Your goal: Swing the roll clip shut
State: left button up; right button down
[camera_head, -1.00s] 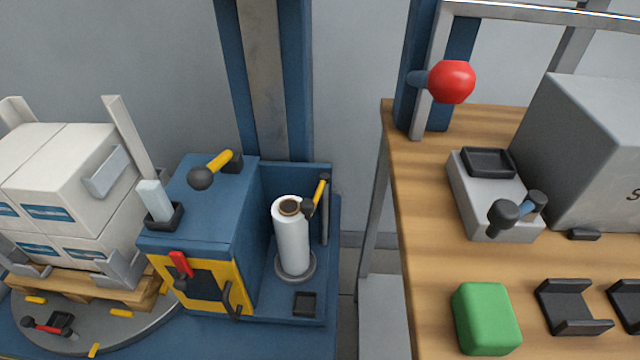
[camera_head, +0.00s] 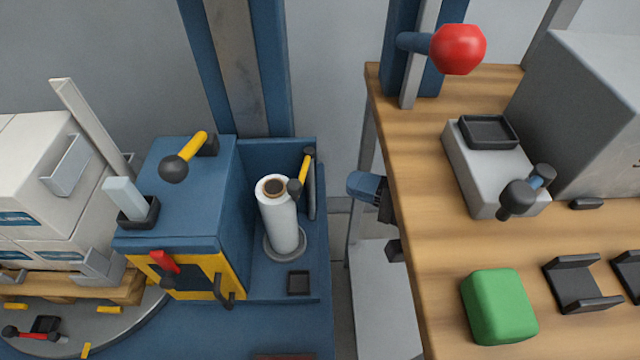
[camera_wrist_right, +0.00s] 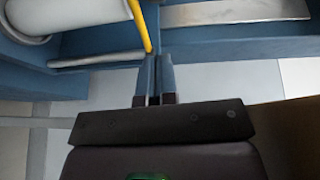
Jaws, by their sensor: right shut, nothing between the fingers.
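The roll clip (camera_head: 304,170) is a yellow bar with a black knob, by the top of the white roll (camera_head: 279,220). Its knob overlaps the roll's upper right edge in the head view; I cannot tell whether they touch. My right gripper (camera_head: 358,185) is right of the clip, beside the wooden table's left edge, shut and empty. In the right wrist view its blue fingertips (camera_wrist_right: 157,60) are together, and the yellow bar (camera_wrist_right: 140,22) ends close to them in the picture. The roll (camera_wrist_right: 55,14) is at upper left there. My left gripper is not in view.
The wooden table (camera_head: 420,180) holds a green block (camera_head: 498,306), a grey box (camera_head: 590,115) and black cradles (camera_head: 580,283). A red ball (camera_head: 458,49) juts out above it. The blue machine cabinet (camera_head: 180,190) stands left of the roll.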

aim_at(302, 170)
jog(key=a, duration=0.6)
jog(key=shift+a+f, duration=0.2)
jog(key=shift+a, duration=0.05)
jog(key=shift+a, duration=0.1)
